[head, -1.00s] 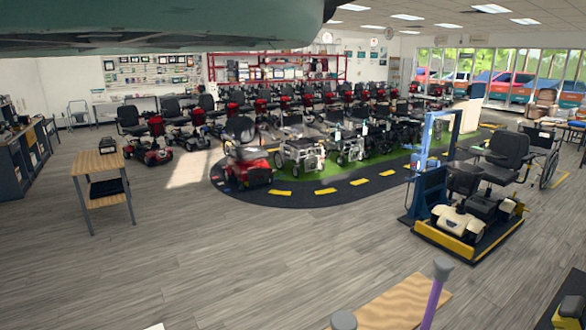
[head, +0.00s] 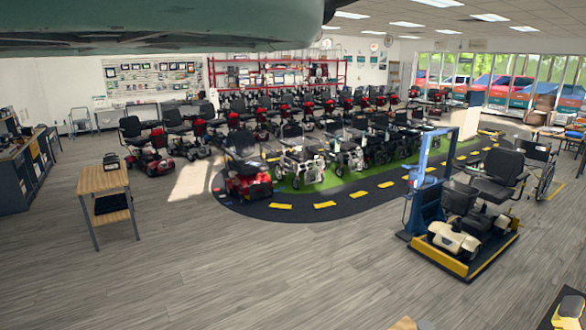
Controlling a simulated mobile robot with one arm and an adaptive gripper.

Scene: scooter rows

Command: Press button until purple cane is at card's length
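The purple cane's shaft does not show now. A small grey rounded tip (head: 425,324) just enters at the bottom edge; it may be the cane's top, but I cannot tell. Beside it is a corner of a light wooden board (head: 403,323). I can make out neither the card nor the button. My gripper is out of view.
A blue lift frame (head: 425,195) and a scooter (head: 458,238) on a yellow-edged platform stand at right. A wooden side table (head: 103,180) stands at left. Rows of scooters fill the back around a green mat with a black track (head: 300,212). The grey floor (head: 250,275) between is clear.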

